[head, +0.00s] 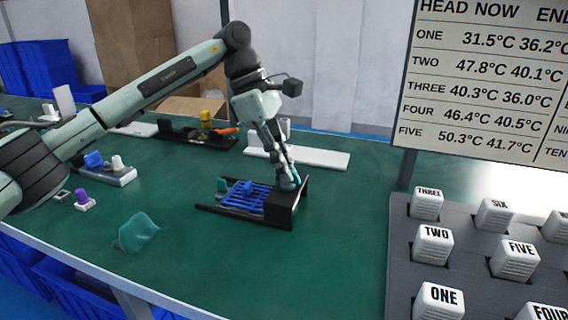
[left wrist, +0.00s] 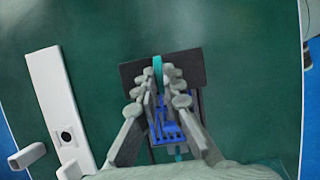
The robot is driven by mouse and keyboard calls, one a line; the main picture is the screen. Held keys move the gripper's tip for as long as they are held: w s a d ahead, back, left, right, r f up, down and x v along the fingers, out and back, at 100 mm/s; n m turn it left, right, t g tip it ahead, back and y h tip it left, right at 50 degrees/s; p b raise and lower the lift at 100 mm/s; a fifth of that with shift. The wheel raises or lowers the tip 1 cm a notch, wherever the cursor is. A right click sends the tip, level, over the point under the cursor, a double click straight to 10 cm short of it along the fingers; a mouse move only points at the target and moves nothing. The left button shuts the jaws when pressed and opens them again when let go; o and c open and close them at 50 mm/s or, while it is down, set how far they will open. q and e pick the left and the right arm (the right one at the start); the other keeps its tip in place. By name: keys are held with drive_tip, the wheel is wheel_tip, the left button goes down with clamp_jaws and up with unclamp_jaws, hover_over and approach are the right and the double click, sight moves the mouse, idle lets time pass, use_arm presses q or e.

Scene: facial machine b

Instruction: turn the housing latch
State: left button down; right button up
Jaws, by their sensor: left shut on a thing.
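A black housing (head: 283,209) stands on the green table, with a blue slatted part (head: 243,194) in its open frame. My left gripper (head: 287,180) reaches down to the top of the housing's tall end block. It is shut on a teal latch (head: 293,178), which shows as a narrow upright strip between the fingers. In the left wrist view, the latch (left wrist: 157,66) lies between the fingertips of my left gripper (left wrist: 160,88), over the black block (left wrist: 188,66). The blue part (left wrist: 170,132) shows between the fingers. The fingers hide much of the latch. My right gripper is not in view.
A white flat fixture (head: 310,157) lies behind the housing. A translucent teal piece (head: 138,232) and a small purple-topped part (head: 83,198) are at the left. A grey panel of numbered white blocks (head: 405,270) stands at the right. The table in front of the housing is clear.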

use_arm(q)
drive_tip(key=shift+w+r, duration=0.1)
drive_tip(key=shift+r, duration=0.1)
idle(0.3)
drive_tip(key=c, duration=1.8)
unclamp_jaws()
drive_tip(key=shift+o, duration=0.8)
drive_tip(key=shift+f, duration=0.1)
drive_tip(key=v, duration=1.2)
